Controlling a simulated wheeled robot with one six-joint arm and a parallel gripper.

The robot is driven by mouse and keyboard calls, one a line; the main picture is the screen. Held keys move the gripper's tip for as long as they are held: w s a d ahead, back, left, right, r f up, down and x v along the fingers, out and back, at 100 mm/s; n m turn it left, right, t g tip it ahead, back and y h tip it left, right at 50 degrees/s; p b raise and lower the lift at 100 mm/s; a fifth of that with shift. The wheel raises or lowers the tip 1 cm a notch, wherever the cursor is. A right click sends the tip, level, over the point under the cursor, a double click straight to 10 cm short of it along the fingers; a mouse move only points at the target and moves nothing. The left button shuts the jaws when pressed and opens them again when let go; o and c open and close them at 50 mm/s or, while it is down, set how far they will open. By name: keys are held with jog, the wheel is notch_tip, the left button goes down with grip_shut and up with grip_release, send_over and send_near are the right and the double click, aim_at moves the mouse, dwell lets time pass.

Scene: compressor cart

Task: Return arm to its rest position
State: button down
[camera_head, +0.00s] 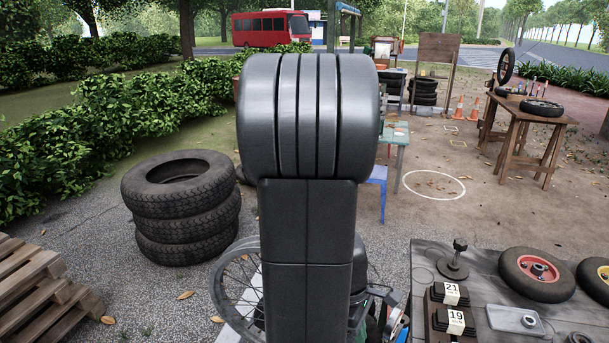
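My arm stands upright in the middle of the head view, with a thick ribbed dark joint at the top and a straight dark link below it. It hides much of what is behind. My gripper is not in view, so its opening and anything in it cannot be seen. Behind the arm's lower part, a spoked wheel (232,290) shows at the left, and dark machine parts show in part at the right; I cannot tell what they belong to.
A stack of tyres (180,225) stands at left, with wooden pallets (40,300) below it. At lower right a grey bench (425,262) holds numbered blocks (455,322) and small wheels (537,274). A wooden table (520,112) stands at back right. Open ground lies between.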

jog(key=p+v, duration=0.1)
jog(key=v, duration=0.9)
jog(key=b+x, duration=0.1)
jog(key=x, duration=0.9)
jog(key=w+d+m+g+y, duration=0.1)
jog(key=w+d+m+y, duration=0.2)
jog(key=w+m, duration=1.25)
jog(key=r, duration=0.5)
jog(key=shift+s+d, duration=0.25)
